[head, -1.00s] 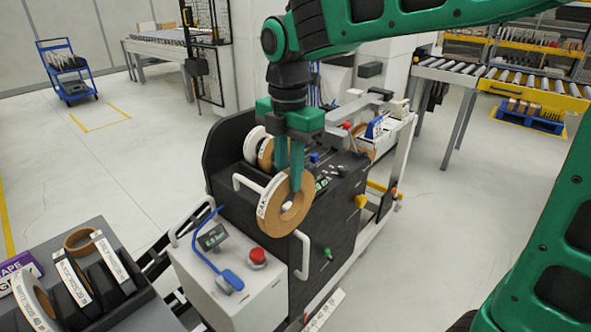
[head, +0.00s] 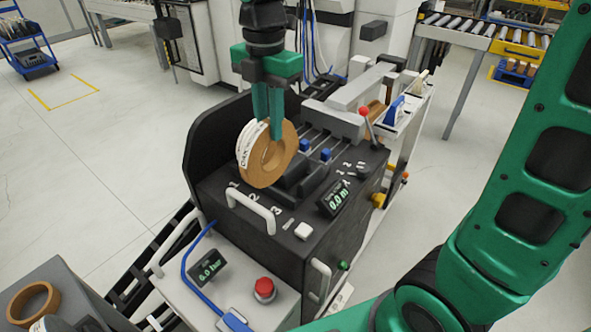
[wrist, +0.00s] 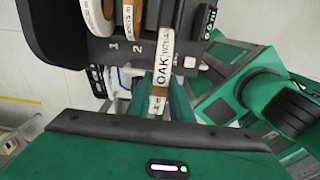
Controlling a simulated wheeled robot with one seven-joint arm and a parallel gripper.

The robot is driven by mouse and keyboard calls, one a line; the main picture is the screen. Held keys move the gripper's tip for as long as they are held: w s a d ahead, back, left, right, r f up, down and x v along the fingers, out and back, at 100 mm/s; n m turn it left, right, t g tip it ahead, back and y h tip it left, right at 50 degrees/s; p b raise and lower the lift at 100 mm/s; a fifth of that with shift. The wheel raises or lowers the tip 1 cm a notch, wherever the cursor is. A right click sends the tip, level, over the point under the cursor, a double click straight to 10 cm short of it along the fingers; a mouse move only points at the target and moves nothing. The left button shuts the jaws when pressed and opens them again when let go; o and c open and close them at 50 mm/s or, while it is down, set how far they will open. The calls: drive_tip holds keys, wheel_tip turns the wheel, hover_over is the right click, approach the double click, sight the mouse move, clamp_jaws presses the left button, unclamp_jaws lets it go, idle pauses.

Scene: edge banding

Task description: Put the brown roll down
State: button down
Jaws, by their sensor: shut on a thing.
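The brown roll (head: 263,179) is a wood-brown ring with a white label reading OAK. My gripper (head: 275,133) is shut on its upper part and holds it upright. The roll is over the black machine top (head: 225,180), by the numbered slots; I cannot tell whether it touches the slot. In the wrist view the OAK label (wrist: 163,65) faces the camera, in line beside the slot marked 2. A white roll (wrist: 97,15) stands by number 1 and a brown roll (wrist: 132,18) by number 2. In the head view the held roll largely hides them.
A white handle (head: 252,207) stands in front of the slots. A display (head: 335,198) and a red-knobbed lever (head: 365,112) are to the right. A control box with a red button (head: 264,289) is nearer. Another brown ring (head: 34,302) lies at lower left.

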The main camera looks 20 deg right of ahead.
drive_tip(key=w+d+f, duration=0.6)
drive_tip(key=d+f, duration=0.4)
drive_tip(key=f, duration=0.1)
drive_tip(key=shift+w, duration=0.15)
drive_tip(key=shift+f, duration=0.25)
drive_tip(key=c, duration=1.6)
unclamp_jaws()
drive_tip(key=shift+r, duration=0.1)
